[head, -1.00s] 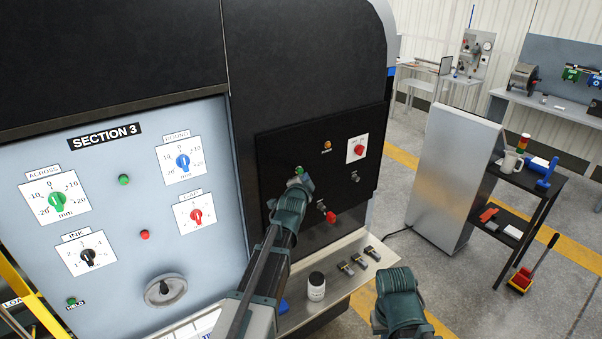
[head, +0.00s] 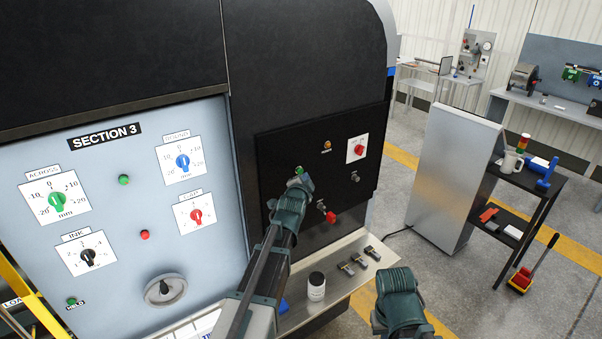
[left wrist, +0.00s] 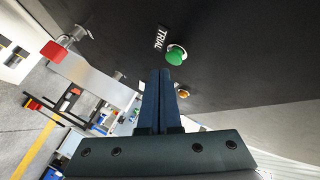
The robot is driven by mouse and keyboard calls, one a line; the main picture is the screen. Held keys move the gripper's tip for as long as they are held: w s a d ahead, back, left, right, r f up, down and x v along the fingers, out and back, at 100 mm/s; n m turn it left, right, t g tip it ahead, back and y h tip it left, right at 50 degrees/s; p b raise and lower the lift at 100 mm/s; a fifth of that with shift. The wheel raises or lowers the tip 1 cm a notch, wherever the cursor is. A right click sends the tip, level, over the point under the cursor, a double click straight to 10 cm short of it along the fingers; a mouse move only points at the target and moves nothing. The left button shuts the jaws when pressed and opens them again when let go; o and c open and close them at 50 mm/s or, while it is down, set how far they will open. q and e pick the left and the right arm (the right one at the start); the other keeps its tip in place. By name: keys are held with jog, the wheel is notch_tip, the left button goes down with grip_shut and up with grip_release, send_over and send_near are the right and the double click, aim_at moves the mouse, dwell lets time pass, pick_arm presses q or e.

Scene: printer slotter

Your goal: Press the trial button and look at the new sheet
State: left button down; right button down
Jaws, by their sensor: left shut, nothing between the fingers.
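The green trial button (head: 299,170) is on the black panel at the machine's right. In the left wrist view the button (left wrist: 176,56) stands beside the word TRIAL. My left gripper (head: 299,182) is shut and empty, its tips close to the button. In the left wrist view its fingers (left wrist: 163,73) end just beside the button; I cannot tell whether they touch it. My right gripper (head: 398,284) is low at the right, away from the panel, its fingers not clearly visible. I cannot make out a new sheet in either view.
A shelf below holds a white jar (head: 316,287) and small blocks. The SECTION 3 panel (head: 105,170) is left. A cart (head: 520,180) stands right.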

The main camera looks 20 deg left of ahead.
pick_arm(q)
jog(key=shift+a, duration=0.1)
dwell(0.6)
jog(key=shift+w+a, duration=0.25)
jog(key=shift+w, duration=0.05)
